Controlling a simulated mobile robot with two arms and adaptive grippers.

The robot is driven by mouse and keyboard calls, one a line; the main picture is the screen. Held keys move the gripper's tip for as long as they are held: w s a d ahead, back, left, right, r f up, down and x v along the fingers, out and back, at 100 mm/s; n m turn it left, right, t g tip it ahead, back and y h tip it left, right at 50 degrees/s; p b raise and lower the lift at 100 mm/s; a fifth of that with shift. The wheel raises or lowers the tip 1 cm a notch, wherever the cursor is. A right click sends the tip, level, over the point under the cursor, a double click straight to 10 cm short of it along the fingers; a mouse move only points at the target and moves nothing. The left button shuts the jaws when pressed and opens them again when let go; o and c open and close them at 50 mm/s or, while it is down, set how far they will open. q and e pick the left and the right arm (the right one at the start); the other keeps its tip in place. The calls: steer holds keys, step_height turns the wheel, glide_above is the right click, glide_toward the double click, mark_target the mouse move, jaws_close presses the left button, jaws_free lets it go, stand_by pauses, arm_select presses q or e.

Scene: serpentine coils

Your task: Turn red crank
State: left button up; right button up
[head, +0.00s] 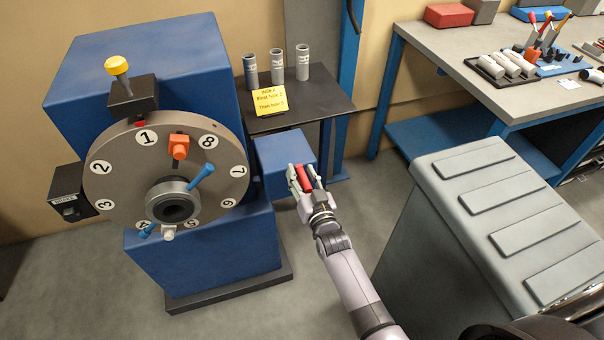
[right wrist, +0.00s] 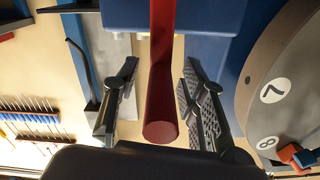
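The red crank handle (head: 303,178) shows between the fingers of my right gripper (head: 307,184), in front of a small blue housing (head: 284,158) at the machine's right side. In the right wrist view the red handle (right wrist: 161,95) points toward the camera. It lies between the two fingers of my right gripper (right wrist: 160,105), with a visible gap on each side. The fingers are open around it and not closed on it. How the crank joins the housing is mostly hidden. My left gripper is not in view.
The blue machine (head: 150,70) carries a numbered grey dial (head: 110,165) with an orange piece (head: 179,146) and blue levers. A dark shelf (head: 320,95) holds several grey cylinders and a yellow note (head: 269,101). A grey ridged cabinet (head: 440,220) stands at right; floor between is clear.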

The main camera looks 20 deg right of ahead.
steer(key=shift+w, duration=0.1)
steer(key=shift+c, duration=0.5)
jaws_close()
stand_by(0.3)
